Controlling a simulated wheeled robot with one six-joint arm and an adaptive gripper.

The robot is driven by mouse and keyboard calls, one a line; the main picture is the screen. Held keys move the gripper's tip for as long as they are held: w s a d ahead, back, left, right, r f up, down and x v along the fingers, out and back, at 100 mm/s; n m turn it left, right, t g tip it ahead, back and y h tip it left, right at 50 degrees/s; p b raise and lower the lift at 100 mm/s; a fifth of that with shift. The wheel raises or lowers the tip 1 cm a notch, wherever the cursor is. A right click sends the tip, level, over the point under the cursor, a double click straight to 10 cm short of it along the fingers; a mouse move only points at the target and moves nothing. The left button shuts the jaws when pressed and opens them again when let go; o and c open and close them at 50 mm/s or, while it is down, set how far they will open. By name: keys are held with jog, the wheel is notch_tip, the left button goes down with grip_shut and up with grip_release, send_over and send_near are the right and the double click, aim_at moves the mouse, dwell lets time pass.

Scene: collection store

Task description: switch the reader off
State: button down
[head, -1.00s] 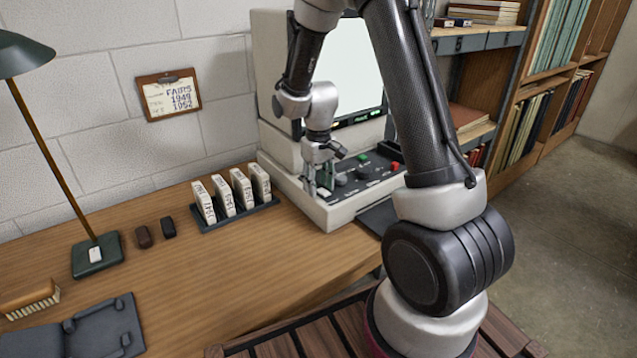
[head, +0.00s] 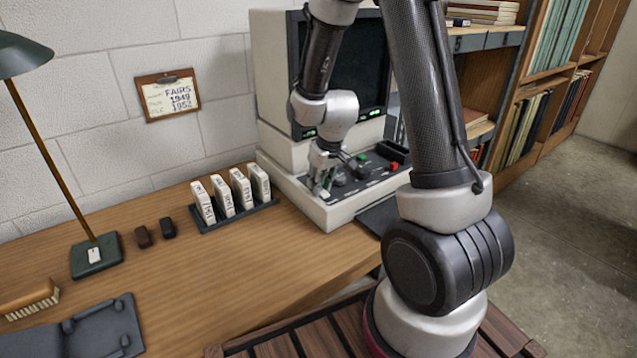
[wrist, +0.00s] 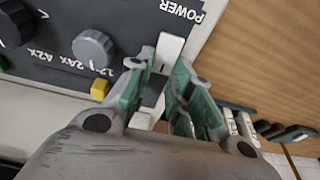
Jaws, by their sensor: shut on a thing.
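The reader (head: 285,80) stands at the back of the desk against the wall. Its screen (head: 358,68) is dark, and small green lights show below it. My gripper (head: 322,185) is down at the left end of the control panel (head: 368,182). In the wrist view my gripper (wrist: 160,78) has its green-padded fingers closed about the near end of the white power switch (wrist: 170,48), beside the word POWER. The fingers hide part of the switch. A grey knob (wrist: 93,48) and a yellow button (wrist: 100,90) are to the left of the fingers.
A rack (head: 236,215) of several white film boxes stands left of the reader. A lamp base (head: 97,255) and two small dark blocks are farther left. A clipboard (head: 168,95) hangs on the wall. The desk's middle front is clear.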

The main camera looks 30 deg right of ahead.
aim_at(327, 196)
dwell(0.3)
jog(key=c, duration=1.3)
grip_release()
jog(key=v, duration=1.2)
jog(key=shift+s, duration=0.15)
jog(key=s+d+r, duration=0.1)
jog(key=s+r, duration=0.3)
jog(key=s, duration=0.3)
jog(key=s+d+r+m, duration=0.1)
jog(key=s+r, duration=0.3)
jog(key=s, duration=0.3)
jog(key=s+r+m+t, duration=0.1)
jog(key=s+r, duration=0.3)
jog(key=s, duration=0.2)
jog(key=shift+s+d+r+h, duration=0.25)
jog(key=shift+s+d+h, duration=0.05)
jog(key=shift+s+d, duration=0.1)
